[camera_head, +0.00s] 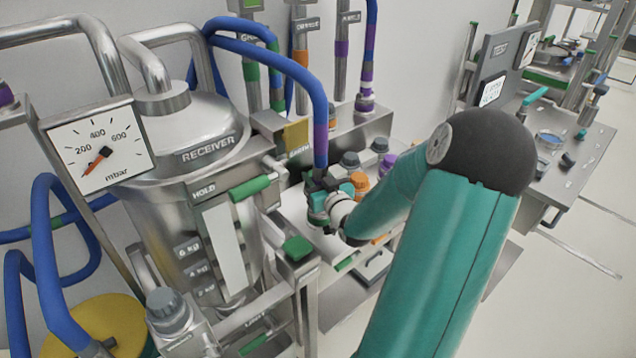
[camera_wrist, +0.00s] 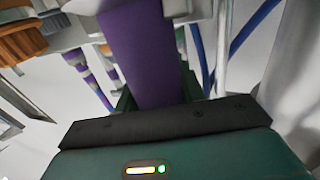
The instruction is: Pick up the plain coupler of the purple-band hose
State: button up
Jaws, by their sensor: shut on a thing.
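A blue hose (camera_head: 317,92) arches down from the back wall area, with a purple band (camera_head: 321,140) near its lower end. My gripper (camera_head: 321,187) is at that lower end, just below the band, and is shut on the hose's coupler. The coupler is mostly hidden by the jaws and my wrist, so I cannot tell whether it touches what is below. In the wrist view the purple band (camera_wrist: 143,55) stands large and close, just beyond the dark edge of my gripper.
The steel receiver tank (camera_head: 180,125) stands close to the left, with a green-handled lever (camera_head: 250,188) near my gripper. Grey, orange and purple caps (camera_head: 359,184) stand just right of it. A gauge (camera_head: 98,150) is at far left. Open floor lies at right.

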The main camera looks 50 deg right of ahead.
aim_at(317, 161)
jog(key=shift+r, duration=5)
